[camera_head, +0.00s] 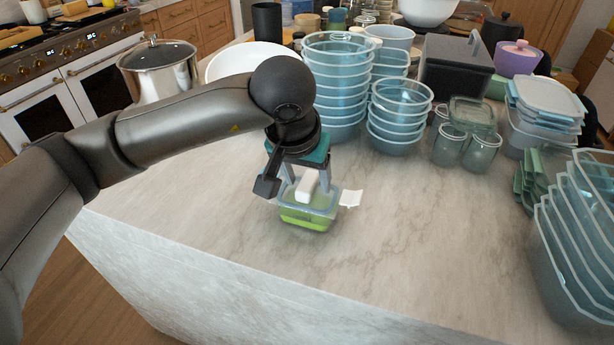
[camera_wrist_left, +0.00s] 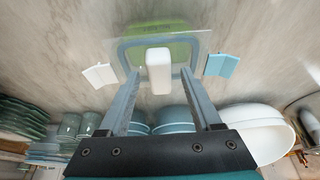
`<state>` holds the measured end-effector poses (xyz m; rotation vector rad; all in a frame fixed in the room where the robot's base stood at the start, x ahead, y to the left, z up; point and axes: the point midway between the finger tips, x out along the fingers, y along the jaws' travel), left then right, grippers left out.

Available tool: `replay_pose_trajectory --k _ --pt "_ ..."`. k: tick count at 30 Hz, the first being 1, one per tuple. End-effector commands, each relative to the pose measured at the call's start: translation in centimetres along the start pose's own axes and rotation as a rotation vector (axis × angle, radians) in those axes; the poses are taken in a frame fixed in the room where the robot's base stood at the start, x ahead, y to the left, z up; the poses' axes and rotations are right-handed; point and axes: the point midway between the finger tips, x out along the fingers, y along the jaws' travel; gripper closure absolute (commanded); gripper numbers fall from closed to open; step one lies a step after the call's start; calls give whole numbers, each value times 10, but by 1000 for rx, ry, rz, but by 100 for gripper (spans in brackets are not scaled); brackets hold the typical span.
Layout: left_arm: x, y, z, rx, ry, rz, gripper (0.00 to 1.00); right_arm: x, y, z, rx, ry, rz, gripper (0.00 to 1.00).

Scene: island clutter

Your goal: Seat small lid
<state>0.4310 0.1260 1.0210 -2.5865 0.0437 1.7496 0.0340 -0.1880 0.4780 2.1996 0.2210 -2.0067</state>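A small clear container with green contents (camera_head: 306,222) stands on the marble counter. A clear lid (camera_head: 350,198) with a white block-shaped handle (camera_head: 307,186) and side flaps lies over its top; I cannot tell whether it is fully pressed down. In the left wrist view the handle (camera_wrist_left: 158,70) stands at the lid's middle, with a flap (camera_wrist_left: 221,65) spread out on each side. My left gripper (camera_head: 306,180) is above the lid, fingers pointing down. Its fingers (camera_wrist_left: 161,75) are apart on either side of the handle, with gaps showing. My right gripper is not in view.
Stacked blue bowls (camera_head: 337,90) and (camera_head: 398,120) stand behind the gripper, with a white bowl (camera_head: 258,58) behind the arm. Glass jars (camera_head: 482,152) and nested containers (camera_head: 580,240) are at right. The counter in front and to the right of the small container is clear.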

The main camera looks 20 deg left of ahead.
Motion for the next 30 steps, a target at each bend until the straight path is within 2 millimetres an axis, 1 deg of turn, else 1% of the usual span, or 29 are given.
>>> replay_pose_trajectory --k 8,11,13,17,24,27,30 --pt "0 0 0 0 -1 0 31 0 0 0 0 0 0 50" --pt "-7 0 0 1 1 1 31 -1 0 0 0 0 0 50" --pt "-16 0 -1 0 3 0 31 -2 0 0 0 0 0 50" --pt "-43 0 -2 1 6 1 31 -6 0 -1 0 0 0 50" --pt "-102 0 -2 2 6 1 31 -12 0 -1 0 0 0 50" --pt "-122 0 -2 1 5 0 31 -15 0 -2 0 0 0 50" --pt "-137 0 -1 1 4 1 31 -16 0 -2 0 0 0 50"
